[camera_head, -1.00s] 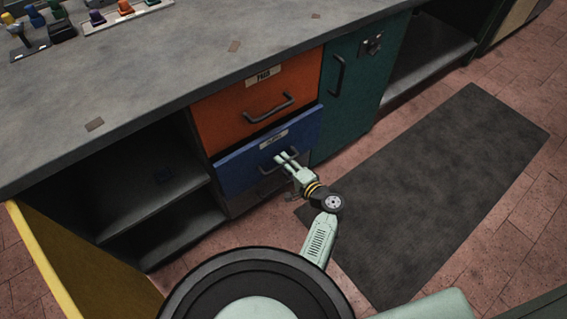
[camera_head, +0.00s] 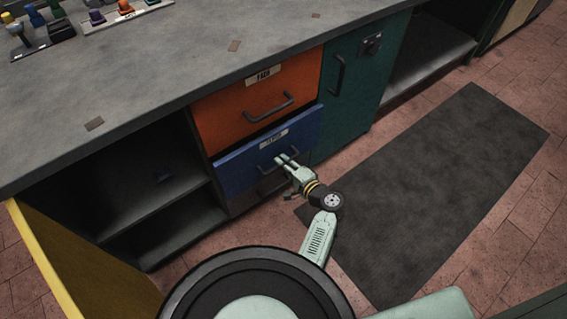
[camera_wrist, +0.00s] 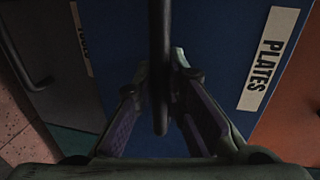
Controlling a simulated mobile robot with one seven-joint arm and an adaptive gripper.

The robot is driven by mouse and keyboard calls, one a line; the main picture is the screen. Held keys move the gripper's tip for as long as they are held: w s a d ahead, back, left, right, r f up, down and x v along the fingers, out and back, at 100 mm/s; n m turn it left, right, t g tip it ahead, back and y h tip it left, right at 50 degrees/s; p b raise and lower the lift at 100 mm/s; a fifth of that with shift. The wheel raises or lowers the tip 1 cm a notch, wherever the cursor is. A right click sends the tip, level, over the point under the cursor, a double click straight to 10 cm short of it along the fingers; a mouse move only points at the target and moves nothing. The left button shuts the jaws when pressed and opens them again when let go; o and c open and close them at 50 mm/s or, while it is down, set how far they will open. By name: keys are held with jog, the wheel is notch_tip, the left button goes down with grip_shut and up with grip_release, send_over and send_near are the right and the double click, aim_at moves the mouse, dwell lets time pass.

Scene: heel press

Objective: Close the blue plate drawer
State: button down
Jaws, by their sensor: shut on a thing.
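The blue plate drawer (camera_head: 235,172) sits below an orange drawer, its front standing slightly out from the cabinet. In the wrist view its blue front (camera_wrist: 215,45) carries a white label reading PLATES (camera_wrist: 268,58). Its dark bar handle (camera_wrist: 160,60) runs down the middle of that view. My gripper (camera_head: 284,160) is at this handle, coming from the front right. In the wrist view my gripper (camera_wrist: 162,90) has its fingers on either side of the handle and is shut on it. The inside of the drawer is hidden.
The orange drawer (camera_head: 230,110) above is closed. A green door (camera_head: 350,95) is to the right, with open shelves (camera_head: 150,190) to the left. A yellow panel (camera_head: 75,265) stands out at lower left. A dark mat (camera_head: 440,190) lies on the tiled floor.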

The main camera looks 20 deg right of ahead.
dwell(0.4)
jog(key=x, duration=0.1)
jog(key=b+x, duration=0.1)
jog(key=x, duration=0.1)
jog(key=shift+w+a+r+b, duration=0.15)
jog(key=shift+w+r+b, duration=0.05)
jog(key=shift+w+b, duration=0.15)
jog(key=shift+w+a+r, duration=0.1)
jog(key=shift+w, duration=0.1)
jog(key=shift+r, duration=0.1)
jog(key=c, duration=1.6)
grip_release()
jog(key=shift+c, duration=0.2)
send_near(276, 155)
jog(key=shift+f+v, duration=0.2)
jog(key=shift+v, duration=0.8)
